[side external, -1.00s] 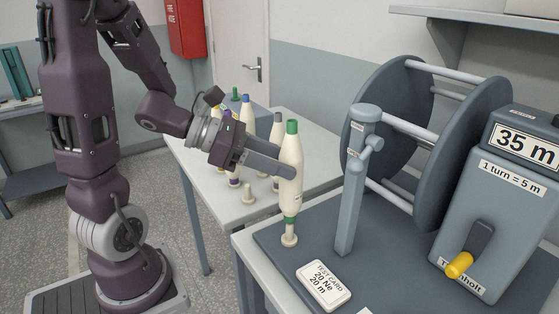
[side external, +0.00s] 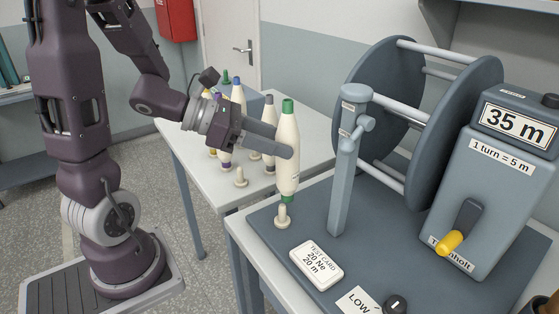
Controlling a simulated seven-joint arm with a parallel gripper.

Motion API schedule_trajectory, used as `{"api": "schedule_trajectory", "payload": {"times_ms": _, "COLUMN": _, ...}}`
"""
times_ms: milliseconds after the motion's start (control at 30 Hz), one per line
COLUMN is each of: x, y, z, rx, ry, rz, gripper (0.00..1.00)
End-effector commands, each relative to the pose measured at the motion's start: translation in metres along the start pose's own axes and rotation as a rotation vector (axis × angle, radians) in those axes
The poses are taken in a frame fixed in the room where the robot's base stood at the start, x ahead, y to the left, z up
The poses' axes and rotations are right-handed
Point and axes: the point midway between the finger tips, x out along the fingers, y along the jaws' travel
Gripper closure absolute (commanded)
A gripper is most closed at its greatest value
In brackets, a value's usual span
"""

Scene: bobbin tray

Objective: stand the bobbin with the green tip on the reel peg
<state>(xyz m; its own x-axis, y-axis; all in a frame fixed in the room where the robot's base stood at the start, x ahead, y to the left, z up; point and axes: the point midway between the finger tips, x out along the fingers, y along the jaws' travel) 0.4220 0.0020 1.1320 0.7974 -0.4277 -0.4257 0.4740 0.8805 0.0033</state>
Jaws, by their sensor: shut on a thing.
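The bobbin with the green tip (side external: 287,170) is cream, with a green top and a green lower end. It stands nearly upright in my gripper (side external: 284,145), which is shut on its middle. The short cream reel peg (side external: 283,218) rises from the grey base plate, just below and slightly left of the bobbin's lower end in the picture. The bobbin's foot looks to be just above the peg's top; I cannot tell whether they touch.
Several other bobbins (side external: 269,116) stand on the white table (side external: 214,190) behind, with an empty peg (side external: 240,178). A grey post (side external: 344,190) and the large reel (side external: 452,130) stand close on the right.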

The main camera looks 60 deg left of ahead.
Motion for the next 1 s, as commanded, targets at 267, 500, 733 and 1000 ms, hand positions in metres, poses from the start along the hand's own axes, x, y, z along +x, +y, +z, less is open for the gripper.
{"api": "schedule_trajectory", "payload": {"times_ms": 267, "x": 0.071, "y": 0.033, "z": 0.007, "rx": -0.070, "ry": 0.003, "rz": 0.137, "gripper": 1.00}}
{"api": "schedule_trajectory", "payload": {"times_ms": 500, "x": 0.063, "y": 0.033, "z": 0.032, "rx": -0.029, "ry": 0.003, "rz": 0.081, "gripper": 1.00}}
{"api": "schedule_trajectory", "payload": {"times_ms": 733, "x": -0.003, "y": 0.008, "z": 0.041, "rx": 0.074, "ry": 0.010, "rz": -0.155, "gripper": 1.00}}
{"api": "schedule_trajectory", "payload": {"times_ms": 1000, "x": -0.021, "y": -0.001, "z": 0.020, "rx": 0.099, "ry": 0.013, "rz": -0.228, "gripper": 1.00}}
